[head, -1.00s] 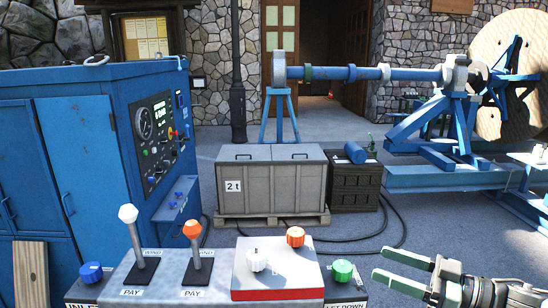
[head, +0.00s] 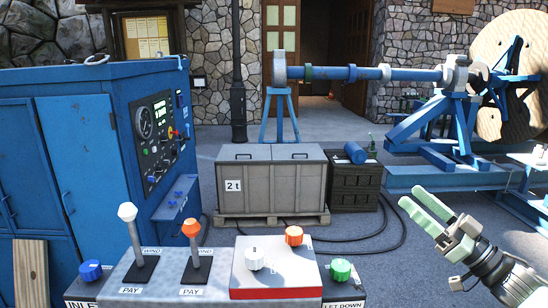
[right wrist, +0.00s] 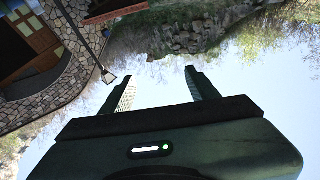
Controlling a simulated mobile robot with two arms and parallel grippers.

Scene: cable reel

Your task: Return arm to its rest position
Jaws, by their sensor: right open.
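My right gripper (head: 426,211) is at the lower right of the head view, raised to the right of the control console (head: 190,278). Its two pale green fingers point up and left, are parted, and hold nothing. In the right wrist view the fingers (right wrist: 160,92) stand apart with only bright sky between them. The console carries a white-knobbed lever (head: 135,240), an orange-knobbed lever (head: 193,240), and blue, white, orange and green knobs. The gripper touches none of these. My left gripper is not in view.
A blue control cabinet (head: 80,150) stands at the left. A grey crate (head: 270,185) on a pallet is ahead, beside a dark crate (head: 354,187). A blue reel stand (head: 440,135) with a wooden reel (head: 515,70) is at the right. Cables lie on the paved ground.

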